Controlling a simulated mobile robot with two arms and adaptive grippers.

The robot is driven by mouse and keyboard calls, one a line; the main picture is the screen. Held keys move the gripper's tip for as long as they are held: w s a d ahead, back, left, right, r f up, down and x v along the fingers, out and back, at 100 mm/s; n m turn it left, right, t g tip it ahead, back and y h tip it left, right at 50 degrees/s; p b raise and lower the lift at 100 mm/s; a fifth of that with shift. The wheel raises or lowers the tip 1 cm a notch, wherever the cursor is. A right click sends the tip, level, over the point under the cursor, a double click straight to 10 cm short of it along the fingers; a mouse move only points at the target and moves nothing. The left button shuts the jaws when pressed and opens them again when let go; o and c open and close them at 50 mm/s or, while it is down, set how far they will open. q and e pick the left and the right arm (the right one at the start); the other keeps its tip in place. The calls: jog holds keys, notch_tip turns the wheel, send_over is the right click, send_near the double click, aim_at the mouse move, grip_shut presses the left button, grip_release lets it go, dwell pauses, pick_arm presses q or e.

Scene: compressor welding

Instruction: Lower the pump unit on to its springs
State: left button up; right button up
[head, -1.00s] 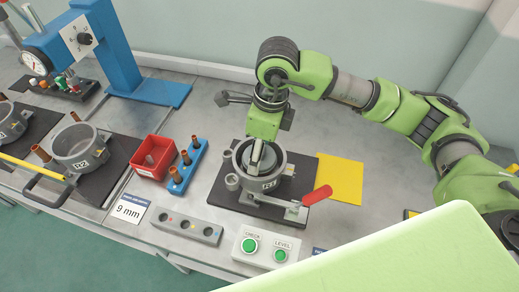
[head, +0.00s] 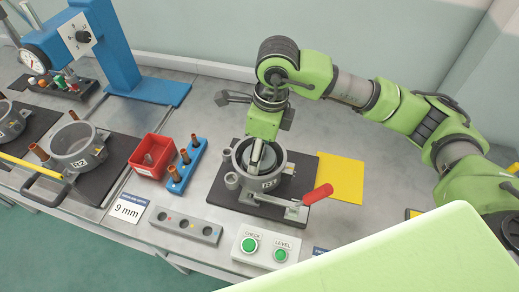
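An open grey round shell (head: 268,183) stands on a dark mat in the middle of the bench. My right gripper (head: 257,158) points down into its mouth from above. Dark and light grey parts, seemingly the pump unit (head: 264,165), show inside the shell around the fingertips. The gripper hides much of them, and I cannot tell whether the fingers are closed on them. The springs are hidden. My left gripper is not in view.
A red-handled clamp (head: 316,195) sits at the shell's front right. A red bin (head: 150,157) and a blue holder with copper tubes (head: 187,166) are to the left. A button box (head: 266,246) is in front, and a yellow sheet (head: 341,178) lies to the right.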

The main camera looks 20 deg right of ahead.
jog(key=o, duration=0.5)
notch_tip(320, 180, up, 12)
jog(key=d, duration=0.1)
jog(key=shift+s, duration=0.45)
